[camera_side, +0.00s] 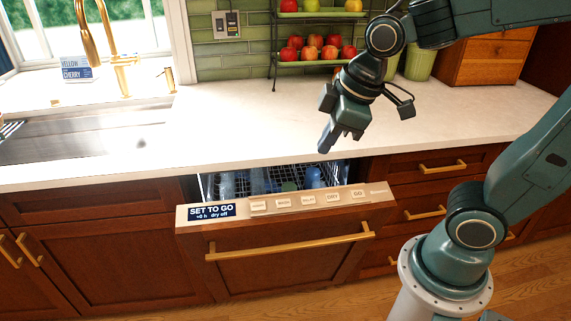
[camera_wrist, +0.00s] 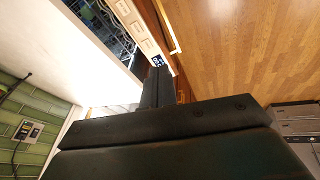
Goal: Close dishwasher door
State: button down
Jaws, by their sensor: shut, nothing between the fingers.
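The dishwasher door (camera_side: 284,253) is a wooden panel with a gold bar handle (camera_side: 290,242). Its top edge is tilted outward, so the door stands partly open below the counter. The control strip (camera_side: 285,205) has several buttons and a display reading "SET TO GO". Dishes and a rack (camera_side: 262,181) show in the gap behind it. In the wrist view the control strip (camera_wrist: 135,28) and the gold handle (camera_wrist: 165,25) also show. My gripper (camera_side: 324,147) is shut and empty, above the counter's front edge over the opening, apart from the door. It also shows in the wrist view (camera_wrist: 157,75).
The white counter (camera_side: 240,130) overhangs the dishwasher opening. A two-level fruit stand (camera_side: 315,62) and a green canister (camera_side: 420,60) stand at the back. The sink (camera_side: 80,135) is at the left. Wooden drawers (camera_side: 430,190) flank the door, and the floor (camera_wrist: 240,50) in front looks clear.

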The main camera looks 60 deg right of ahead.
jog(key=w+a+f+n+g, duration=0.2)
jog(key=w+a+f+n, duration=0.5)
jog(key=w+f+n, duration=0.4)
jog(key=w+a+f+n, duration=0.1)
jog(key=a+f+n, duration=0.2)
jog(key=f, duration=0.5)
jog(key=w+a+f+n+g+h, duration=0.1)
jog(key=a+f+n, duration=0.2)
jog(key=f+n, duration=0.3)
notch_tip(320, 180, down, 3)
jog(key=shift+f, duration=0.2)
notch_tip(320, 180, down, 10)
jog(key=w+d, duration=0.1)
jog(key=shift+w+d+r, duration=0.5)
jog(key=shift+w+d, duration=0.15)
jog(key=shift+w, duration=0.05)
jog(key=shift+w+d+r, duration=0.5)
jog(key=shift+w+d, duration=0.1)
jog(key=shift+w, duration=0.05)
